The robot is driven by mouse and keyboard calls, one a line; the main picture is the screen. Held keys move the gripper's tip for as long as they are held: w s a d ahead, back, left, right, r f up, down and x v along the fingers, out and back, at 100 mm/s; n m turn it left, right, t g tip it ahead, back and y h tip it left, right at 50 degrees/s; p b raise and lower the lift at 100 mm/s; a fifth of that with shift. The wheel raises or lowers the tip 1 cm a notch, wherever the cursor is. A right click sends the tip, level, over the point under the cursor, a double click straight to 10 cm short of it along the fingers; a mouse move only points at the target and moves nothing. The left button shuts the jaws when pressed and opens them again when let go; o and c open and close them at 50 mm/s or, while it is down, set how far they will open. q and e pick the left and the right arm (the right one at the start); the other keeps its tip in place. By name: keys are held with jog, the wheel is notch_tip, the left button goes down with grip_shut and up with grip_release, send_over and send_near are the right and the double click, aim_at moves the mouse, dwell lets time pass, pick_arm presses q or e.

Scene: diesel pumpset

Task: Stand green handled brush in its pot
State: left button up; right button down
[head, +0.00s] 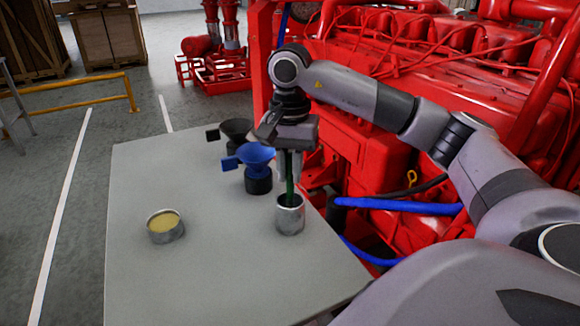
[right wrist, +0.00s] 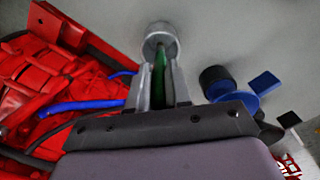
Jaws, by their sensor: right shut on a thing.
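The green handled brush (head: 290,185) is upright with its lower end inside the mouth of the metal pot (head: 290,218). The pot stands on the grey table near its right edge. My right gripper (head: 289,172) is above the pot, pointing down, shut on the brush's green handle. In the right wrist view the green handle (right wrist: 159,78) lies between the two fingers (right wrist: 160,90), and the pot (right wrist: 158,38) shows past the fingertips. Whether the brush touches the pot's bottom is hidden. My left gripper is not in view.
On the table (head: 200,280), a blue funnel (head: 255,155) on a dark base and a black funnel (head: 235,130) stand close behind the gripper. A tin with yellowish contents (head: 164,226) is at left. The red engine (head: 420,90) borders the right side. The table front is clear.

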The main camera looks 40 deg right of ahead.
aim_at(290, 154)
jog(key=shift+f+b, duration=0.3)
jog(key=shift+f, duration=0.25)
dwell(0.4)
jog(key=c, duration=0.6)
grip_release()
jog(key=shift+r+p, duration=3.05)
jog(key=shift+r, duration=0.5)
